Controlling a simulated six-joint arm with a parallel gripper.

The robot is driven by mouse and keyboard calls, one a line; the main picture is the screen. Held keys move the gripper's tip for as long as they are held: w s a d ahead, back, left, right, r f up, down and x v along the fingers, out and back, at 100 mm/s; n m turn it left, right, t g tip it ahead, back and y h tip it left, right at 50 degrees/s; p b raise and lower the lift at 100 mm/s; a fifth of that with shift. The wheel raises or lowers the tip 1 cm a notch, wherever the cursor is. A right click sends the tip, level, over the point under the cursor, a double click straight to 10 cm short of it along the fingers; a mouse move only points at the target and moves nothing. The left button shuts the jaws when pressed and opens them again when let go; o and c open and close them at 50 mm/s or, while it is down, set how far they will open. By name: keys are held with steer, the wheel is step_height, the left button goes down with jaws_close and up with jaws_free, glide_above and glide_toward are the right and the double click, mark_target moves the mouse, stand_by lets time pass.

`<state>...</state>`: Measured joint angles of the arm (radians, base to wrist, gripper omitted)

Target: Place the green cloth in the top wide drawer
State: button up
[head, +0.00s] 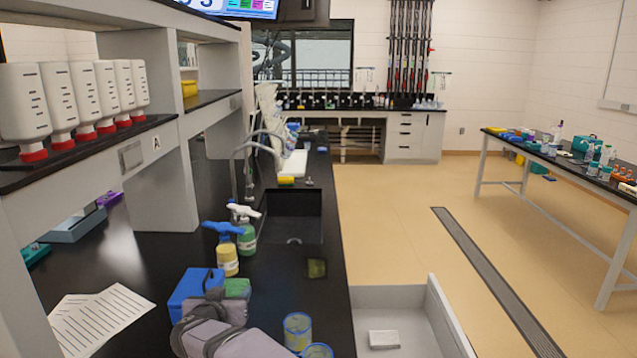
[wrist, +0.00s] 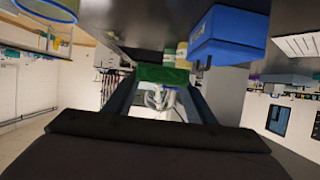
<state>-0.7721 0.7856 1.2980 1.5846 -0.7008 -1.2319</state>
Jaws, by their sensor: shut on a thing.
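The green cloth (head: 238,287) is a small folded green block beside a blue box on the black counter in the head view. My gripper (wrist: 162,82) is shut on the green cloth, which also shows across its fingertips in the wrist view (wrist: 163,74). In the head view the arm partly covers the cloth, and the fingers are hard to make out. An open drawer (head: 434,318) juts out from the counter's right side, with light grey walls. A small white block (head: 383,339) lies in it.
The blue box (head: 194,289) stands just left of the cloth. Two spray bottles (head: 227,256) stand behind it, near the sink (head: 291,217). Two jars (head: 298,330) stand at the counter's near right, between the arm and drawer. An olive-green pad (head: 316,268) lies near the counter's edge.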

steer(key=w+d+r+b, duration=0.1)
steer(key=w+d+b, duration=0.45)
steer(key=d, duration=0.45)
steer(key=w+d+f+b, duration=0.1)
steer(key=d+f+b, duration=0.15)
steer(key=d, duration=0.65)
steer(key=w+d+f+b, duration=0.1)
steer(key=d+f+b, duration=0.15)
steer(key=d, duration=0.55)
steer(key=s+d+f+b, duration=0.2)
steer(key=d+f, duration=0.1)
steer(key=d, duration=0.3)
steer(key=s+d+f+b, duration=0.2)
steer(key=d+f, duration=0.1)
steer(key=d, duration=0.2)
step_height(320, 180, down, 14)
steer(key=shift+d+r, duration=0.1)
steer(key=shift+r, duration=0.05)
steer(key=shift+f, duration=1.9)
